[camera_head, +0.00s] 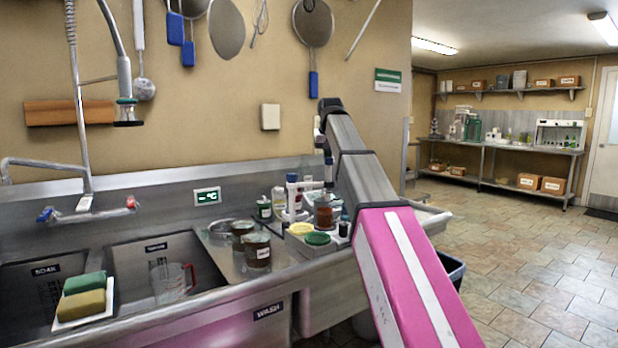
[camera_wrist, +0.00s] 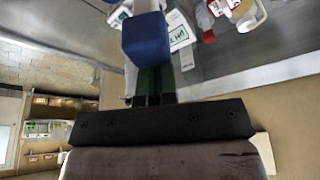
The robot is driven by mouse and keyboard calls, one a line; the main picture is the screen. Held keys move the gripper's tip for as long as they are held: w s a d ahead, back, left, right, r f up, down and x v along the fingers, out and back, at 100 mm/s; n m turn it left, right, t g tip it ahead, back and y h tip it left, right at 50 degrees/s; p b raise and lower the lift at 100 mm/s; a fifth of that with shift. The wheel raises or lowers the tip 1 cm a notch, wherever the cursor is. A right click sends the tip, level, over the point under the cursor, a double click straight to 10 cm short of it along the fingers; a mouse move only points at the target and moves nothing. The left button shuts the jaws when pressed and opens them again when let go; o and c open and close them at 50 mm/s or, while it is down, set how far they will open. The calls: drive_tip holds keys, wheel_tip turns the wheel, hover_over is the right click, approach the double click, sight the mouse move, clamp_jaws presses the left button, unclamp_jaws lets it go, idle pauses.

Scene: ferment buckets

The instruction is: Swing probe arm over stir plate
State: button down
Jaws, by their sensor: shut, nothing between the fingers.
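A white probe stand with a blue top (camera_head: 292,180) stands on the steel counter by the sink in the head view. Its short probe arm (camera_head: 312,185) reaches right, above or beside a jar of brown liquid (camera_head: 323,212). I cannot tell whether the jar stands on the stir plate, whose surface is not clear among the crowded items. My gripper (camera_head: 328,172) points down just right of the probe arm, very near it; contact is unclear. In the wrist view my gripper (camera_wrist: 154,85) is shut and empty. A blue block (camera_wrist: 146,42) hides the area around its fingertips.
Yellow and green lids (camera_head: 317,239) lie in front of the jar. Dark jars (camera_head: 257,250) stand to their left. The sink basins hold a clear jug (camera_head: 172,283), with sponges (camera_head: 83,295) on a tray at left. Open tiled floor lies right.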

sight(331, 158)
drive_tip(key=shift+s+d, duration=0.25)
drive_tip(key=shift+s, duration=0.55)
drive_tip(key=shift+s+d, duration=0.2)
drive_tip(key=shift+s, duration=0.6)
drive_tip(key=shift+s, duration=1.05)
drive_tip(key=shift+w, duration=0.25)
drive_tip(key=shift+w+d, duration=0.1)
drive_tip(key=shift+w, duration=0.5)
drive_tip(key=shift+r, duration=0.15)
